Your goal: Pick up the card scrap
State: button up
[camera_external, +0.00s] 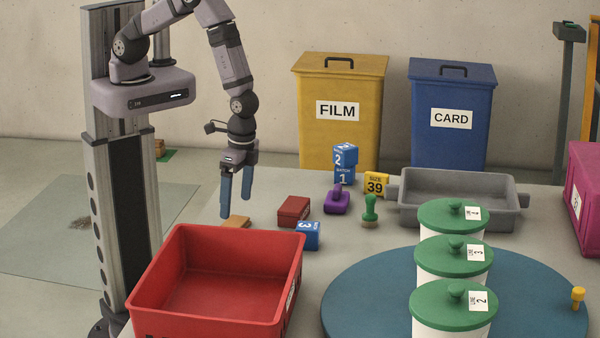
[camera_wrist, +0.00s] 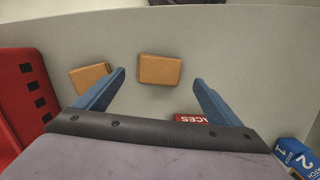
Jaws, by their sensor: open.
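Two flat brown card-like pieces lie on the table in the wrist view. One brown piece (camera_wrist: 160,69) is ahead, between the lines of my fingers; the other brown piece (camera_wrist: 90,77) is left, partly behind the left finger. I cannot tell which is the card scrap. In the external view one brown piece (camera_external: 237,222) shows below the fingers, behind the red bin. My gripper (camera_external: 236,206) points down, open and empty, above the table; its blue fingers also show in the wrist view (camera_wrist: 160,79).
The red bin (camera_external: 281,257) stands in front of the gripper. A dark red box (camera_external: 293,210) and blue cube (camera_external: 308,236) lie to the right. A grey tray (camera_external: 427,217), blue turntable (camera_external: 360,290) and blue CARD bin (camera_external: 451,90) are farther right.

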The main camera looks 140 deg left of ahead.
aim_at(235, 221)
jog(key=shift+s+d+f+p, duration=0.15)
jog(key=shift+f+p, duration=0.5)
jog(key=shift+f, duration=1.9)
jog(key=c, duration=1.1)
